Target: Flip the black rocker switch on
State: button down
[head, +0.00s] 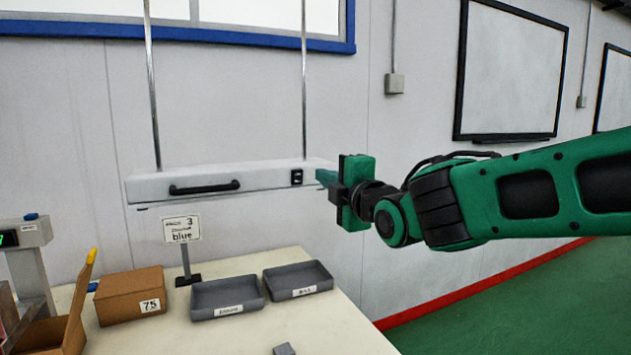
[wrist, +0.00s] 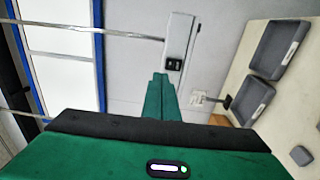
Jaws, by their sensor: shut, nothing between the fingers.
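The black rocker switch (head: 297,177) is on the front face of a white hanging housing (head: 255,179), near its right end. The switch also shows in the wrist view (wrist: 174,63), just beyond my fingertips. My green gripper (head: 322,177) is shut and empty, to the right of the switch at about its height. In the wrist view its closed fingertips (wrist: 160,80) point toward the switch, with a small gap in the picture. I cannot tell whether they touch it. The switch's rocker position is too small to tell.
The housing hangs on two metal rods and has a black handle (head: 204,187). The space right of the housing, around my arm, is clear.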

aim_at(299, 174)
jog(key=shift+v, duration=0.95)
jog(key=shift+t+y, duration=0.3)
jog(key=shift+t, duration=0.3)
jog(key=shift+s+f, duration=0.2)
jog(key=shift+f, duration=2)
jog(key=shift+w+a, duration=0.1)
jog(key=x, duration=1.3)
jog(key=shift+w+a, duration=0.25)
jog(key=shift+w, duration=0.1)
jog(key=shift+d, duration=0.1)
